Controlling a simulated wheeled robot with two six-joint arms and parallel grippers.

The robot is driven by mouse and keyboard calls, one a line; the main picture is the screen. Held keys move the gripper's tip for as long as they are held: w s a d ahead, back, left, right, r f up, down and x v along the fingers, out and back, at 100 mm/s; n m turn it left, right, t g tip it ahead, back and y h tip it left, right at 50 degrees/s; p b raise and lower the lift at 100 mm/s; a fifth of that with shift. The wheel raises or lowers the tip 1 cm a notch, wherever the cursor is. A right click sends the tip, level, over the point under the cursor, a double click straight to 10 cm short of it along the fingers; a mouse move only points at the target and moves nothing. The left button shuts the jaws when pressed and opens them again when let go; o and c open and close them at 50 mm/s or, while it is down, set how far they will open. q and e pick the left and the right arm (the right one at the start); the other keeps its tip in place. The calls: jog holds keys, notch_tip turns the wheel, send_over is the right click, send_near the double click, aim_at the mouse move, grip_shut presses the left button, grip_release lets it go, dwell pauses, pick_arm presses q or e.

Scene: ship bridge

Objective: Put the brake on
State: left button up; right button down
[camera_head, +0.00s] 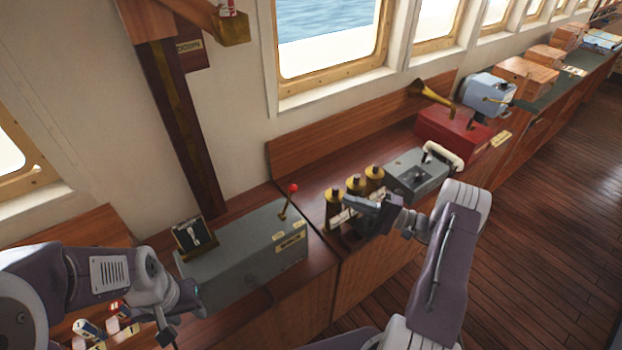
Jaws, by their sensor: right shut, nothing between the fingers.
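A grey box (233,254) stands on the wooden counter. A brass-coloured lever with a red knob (291,188) rises from its far right end, leaning right. Another grey box (413,178) to the right carries a lever with a white handle (443,155). Labels are too small to read, so I cannot tell which lever is the brake. My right gripper (347,214) is shut and empty, in front of several brass-topped fittings, right of the red knob and apart from it. My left gripper (168,334) is low at left, before the counter; its fingers are too small to judge.
A dark panel with a switch (194,236) stands at the left end of the grey box. A red box with a brass horn (452,133) and a light blue device (488,95) are farther right. Small coloured handles (88,330) sit at lower left. The wooden floor (540,220) at right is clear.

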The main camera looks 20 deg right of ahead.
aim_at(287, 202)
jog(key=s+a+r+p+x, duration=0.1)
jog(key=p+x, duration=0.5)
jog(key=x, duration=0.6)
jog(key=shift+s+a+t, duration=0.15)
jog(key=shift+s+t, duration=0.15)
jog(key=shift+s, duration=0.3)
jog(key=shift+r, duration=0.1)
jog(key=shift+r, duration=0.1)
